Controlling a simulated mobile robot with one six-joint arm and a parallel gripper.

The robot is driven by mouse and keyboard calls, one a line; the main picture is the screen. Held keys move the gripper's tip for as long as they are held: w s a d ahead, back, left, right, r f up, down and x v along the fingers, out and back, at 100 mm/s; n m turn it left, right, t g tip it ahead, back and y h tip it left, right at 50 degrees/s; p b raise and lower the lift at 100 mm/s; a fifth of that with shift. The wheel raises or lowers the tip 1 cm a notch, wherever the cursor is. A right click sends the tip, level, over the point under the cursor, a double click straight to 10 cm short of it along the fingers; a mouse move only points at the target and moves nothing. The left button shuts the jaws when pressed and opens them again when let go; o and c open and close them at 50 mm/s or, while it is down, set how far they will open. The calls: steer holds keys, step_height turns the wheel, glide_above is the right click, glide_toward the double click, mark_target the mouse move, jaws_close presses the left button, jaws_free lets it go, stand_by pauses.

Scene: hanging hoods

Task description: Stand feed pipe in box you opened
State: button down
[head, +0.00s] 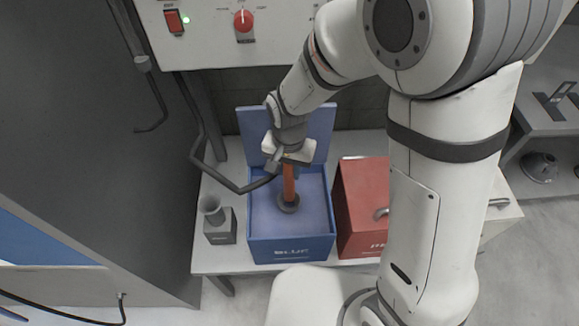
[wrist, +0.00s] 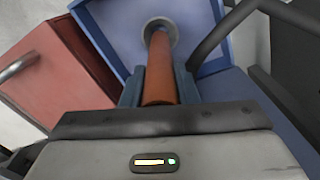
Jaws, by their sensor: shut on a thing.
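The blue box (head: 291,249) stands on the bench with its lid (head: 318,120) raised at the back. The feed pipe (head: 289,188) is an orange-brown tube with a grey round flange at its lower end. It is upright inside the box's outline, with the flange at or close to the box floor; I cannot tell whether it touches. My gripper (head: 289,160) is shut on the pipe's upper part from above. In the wrist view the pipe (wrist: 159,70) runs from between the fingers to the grey flange, with the blue box (wrist: 105,38) around it.
A closed red box (head: 362,205) with a handle stands right of the blue box. A small dark holder with a grey cup (head: 217,222) stands at left. A bent dark bar (head: 222,178) reaches close to my gripper. A control panel (head: 240,35) hangs above.

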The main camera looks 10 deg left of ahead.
mark_target(289, 180)
steer(key=shift+f+b, duration=1.9)
steer(key=shift+f, duration=0.7)
steer(key=shift+f+b, duration=2.75)
steer(key=shift+f, duration=0.5)
steer(key=c, duration=1.1)
jaws_free()
steer(key=shift+o, duration=0.2)
step_height(289, 180, up, 8)
steer(key=shift+f, duration=0.1)
